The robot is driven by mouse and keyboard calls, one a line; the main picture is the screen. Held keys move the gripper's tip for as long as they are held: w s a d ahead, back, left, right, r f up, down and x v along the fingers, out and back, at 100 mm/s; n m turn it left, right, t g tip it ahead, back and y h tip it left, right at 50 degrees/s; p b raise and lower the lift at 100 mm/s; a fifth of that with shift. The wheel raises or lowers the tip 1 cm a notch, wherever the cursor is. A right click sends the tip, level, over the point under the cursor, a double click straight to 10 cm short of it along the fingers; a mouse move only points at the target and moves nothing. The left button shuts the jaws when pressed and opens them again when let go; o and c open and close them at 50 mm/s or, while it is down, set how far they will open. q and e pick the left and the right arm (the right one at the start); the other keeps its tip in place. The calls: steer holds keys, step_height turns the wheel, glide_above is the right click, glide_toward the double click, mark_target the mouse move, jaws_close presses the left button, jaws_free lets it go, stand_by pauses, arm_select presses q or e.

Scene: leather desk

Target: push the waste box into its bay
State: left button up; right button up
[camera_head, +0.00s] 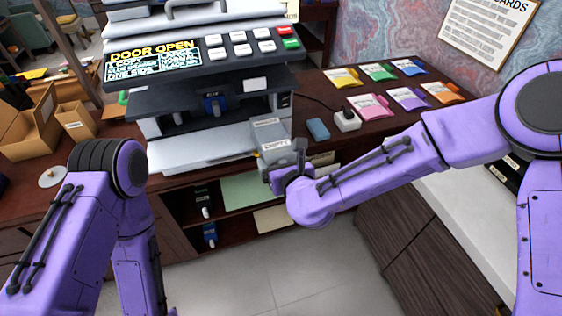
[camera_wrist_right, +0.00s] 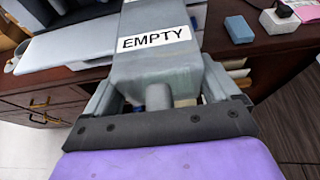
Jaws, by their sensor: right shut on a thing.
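The waste box (camera_head: 271,140) is a grey box at the right front of the copier (camera_head: 205,150). In the right wrist view the waste box (camera_wrist_right: 158,62) carries a white label reading EMPTY, and its far end reaches toward the copier. My right gripper (camera_head: 288,165) is shut on the near end of the box, with a finger on each side in the wrist view (camera_wrist_right: 165,95). The copier's front is open and its display reads DOOR OPEN. The bay is not clearly visible behind the box. My left arm shows at the left, but its gripper is out of view.
A blue block (camera_head: 318,129) and a white box with a cable (camera_head: 347,121) lie right of the waste box. Several coloured packets (camera_head: 378,72) lie at the back right. Cardboard boxes (camera_head: 35,125) stand at the left. Open shelves (camera_head: 235,210) are below the desk.

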mark_target(267, 131)
steer(key=shift+w+a+b, duration=0.2)
steer(key=shift+w+a, duration=0.4)
steer(key=shift+w, duration=1.25)
steer(key=shift+w+a+b, duration=0.2)
steer(key=shift+w+a, duration=0.45)
steer(key=shift+w, duration=1.25)
steer(key=shift+w+a+b, duration=0.2)
steer(key=shift+w+a, duration=0.4)
steer(key=shift+w, duration=1.25)
steer(key=shift+d+f+b, duration=0.1)
steer(key=shift+f+b, duration=0.1)
steer(key=shift+b, duration=0.2)
